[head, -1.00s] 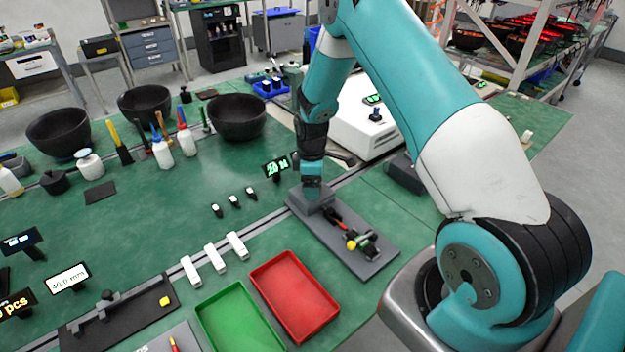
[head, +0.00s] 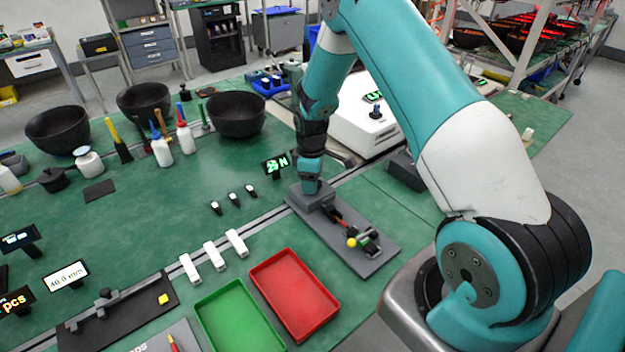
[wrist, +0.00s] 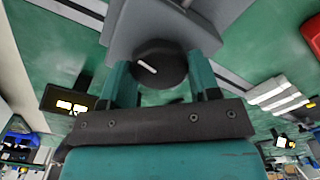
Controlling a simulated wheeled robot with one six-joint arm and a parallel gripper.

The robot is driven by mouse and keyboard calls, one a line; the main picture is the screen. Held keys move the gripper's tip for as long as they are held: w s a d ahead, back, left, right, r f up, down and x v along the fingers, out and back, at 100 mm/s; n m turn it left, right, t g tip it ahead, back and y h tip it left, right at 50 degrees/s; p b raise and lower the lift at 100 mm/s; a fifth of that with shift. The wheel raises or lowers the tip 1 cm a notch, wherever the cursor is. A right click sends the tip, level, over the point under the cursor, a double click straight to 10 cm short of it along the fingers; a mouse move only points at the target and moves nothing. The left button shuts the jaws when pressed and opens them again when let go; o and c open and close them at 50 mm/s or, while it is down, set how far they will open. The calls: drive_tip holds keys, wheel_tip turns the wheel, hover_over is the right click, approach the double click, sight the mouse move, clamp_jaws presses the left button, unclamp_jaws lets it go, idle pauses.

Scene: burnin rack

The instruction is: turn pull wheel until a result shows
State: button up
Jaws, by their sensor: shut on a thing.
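The pull wheel (wrist: 160,66) is a dark round knob with a white mark, in the wrist view at the upper middle. My gripper (wrist: 160,80) is shut on it, a teal finger at each side. In the head view my gripper (head: 311,186) is at the grey block of the pull tester (head: 350,238), and the wheel is hidden there. A force display (head: 276,164) with green characters stands left of my wrist. The fixture's plate carries a red and black part with a yellow ball (head: 352,243).
A red tray (head: 294,296) and a green tray (head: 240,318) lie in front of the fixture. White blocks (head: 214,255) and small dark parts (head: 234,199) lie to its left. A white machine (head: 365,118) stands behind my wrist.

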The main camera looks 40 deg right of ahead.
drive_tip(key=m+b, duration=0.1)
drive_tip(key=m, duration=0.5)
drive_tip(key=shift+w+b, duration=0.1)
drive_tip(key=shift+b, duration=0.2)
drive_tip(key=m+b, duration=0.1)
drive_tip(key=m, duration=0.6)
idle(0.4)
drive_tip(key=o, duration=0.9)
wheel_tip(320, 180, up, 18)
drive_tip(key=shift+f+b, duration=0.25)
drive_tip(key=shift+b, duration=0.9)
